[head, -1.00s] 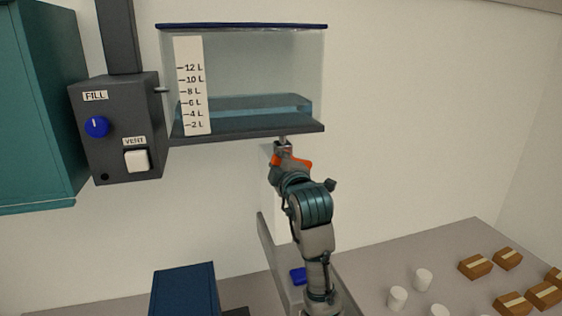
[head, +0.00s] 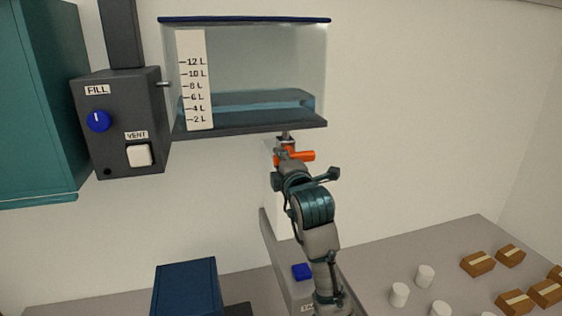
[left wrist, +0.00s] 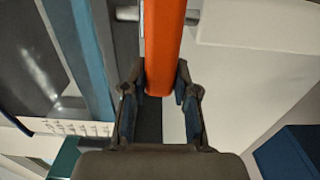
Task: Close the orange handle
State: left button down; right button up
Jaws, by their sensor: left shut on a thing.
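The orange handle (head: 302,155) is on the valve under the water tank (head: 250,130), sticking out level to the right in the head view. In the left wrist view the orange handle (left wrist: 164,40) runs down between the fingers. My left gripper (left wrist: 160,85) is shut on it. In the head view my left gripper (head: 284,158) is at the valve, partly hidden by my own wrist. The tank holds some water, with its surface near the lower marks of the scale (head: 194,85). My right gripper is not in view.
A dark box with a blue FILL knob (head: 98,121) and a white VENT button (head: 139,155) is left of the tank. Below are a blue bin (head: 185,287) and a blue button (head: 302,271). White cups (head: 399,294) and cartons (head: 478,264) stand at the lower right.

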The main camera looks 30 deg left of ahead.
pick_arm(q)
jog(key=shift+d, duration=0.1)
jog(key=c, duration=1.1)
grip_release()
jog(key=shift+w, duration=0.1)
jog(key=shift+c, duration=0.2)
jog(key=shift+o, duration=1.3)
jog(key=shift+w, duration=0.2)
jog(key=shift+w+a+f, duration=0.2)
jog(key=shift+w, duration=0.05)
jog(key=shift+s+d+r, duration=0.1)
jog(key=shift+s, duration=0.25)
jog(key=v, duration=1.1)
jog(key=shift+d, duration=0.3)
jog(key=shift+w, duration=0.1)
jog(key=shift+a+f, duration=0.1)
jog(key=shift+f, duration=0.15)
